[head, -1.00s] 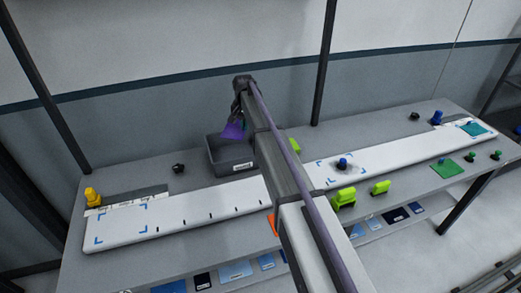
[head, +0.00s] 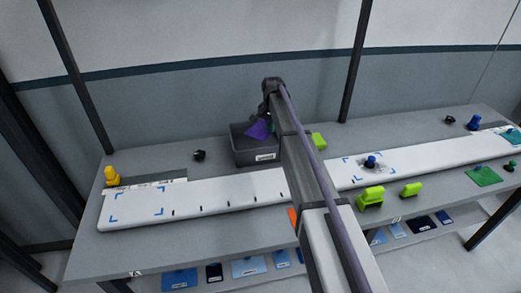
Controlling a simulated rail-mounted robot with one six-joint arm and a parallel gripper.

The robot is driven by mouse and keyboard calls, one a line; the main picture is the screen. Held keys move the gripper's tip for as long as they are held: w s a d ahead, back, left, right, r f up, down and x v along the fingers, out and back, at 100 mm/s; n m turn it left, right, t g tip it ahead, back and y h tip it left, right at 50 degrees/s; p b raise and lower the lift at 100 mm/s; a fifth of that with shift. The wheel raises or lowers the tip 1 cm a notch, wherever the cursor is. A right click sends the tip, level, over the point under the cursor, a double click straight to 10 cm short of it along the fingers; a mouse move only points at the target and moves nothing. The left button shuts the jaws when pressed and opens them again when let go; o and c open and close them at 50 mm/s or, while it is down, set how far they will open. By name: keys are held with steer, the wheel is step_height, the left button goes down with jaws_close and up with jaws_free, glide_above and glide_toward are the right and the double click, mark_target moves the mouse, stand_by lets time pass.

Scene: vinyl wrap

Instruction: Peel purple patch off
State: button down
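The purple patch (head: 257,129) hangs tilted below my gripper (head: 265,117), over the dark grey bin (head: 257,156) at the back of the table. My gripper appears shut on the patch's upper edge; its fingertips are small, dark and partly hidden by my arm. The patch is clear of the long white panel (head: 200,199). Blue corner marks frame an area at the panel's left end and another right of my arm. My arm hides the panel's middle.
A blue-knobbed tool (head: 371,162) sits on the panel's right part. Green clamps (head: 370,196) stand at the front edge. A yellow item (head: 112,175) is at the left end, a black knob (head: 199,155) left of the bin. A green patch (head: 483,176) lies at right.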

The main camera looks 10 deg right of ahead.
steer(key=shift+r, duration=0.1)
steer(key=c, duration=1.2)
jaws_free()
steer(key=shift+r, duration=0.1)
step_height(320, 180, up, 11)
steer(key=p, duration=1.1)
steer(key=shift+f, duration=0.2)
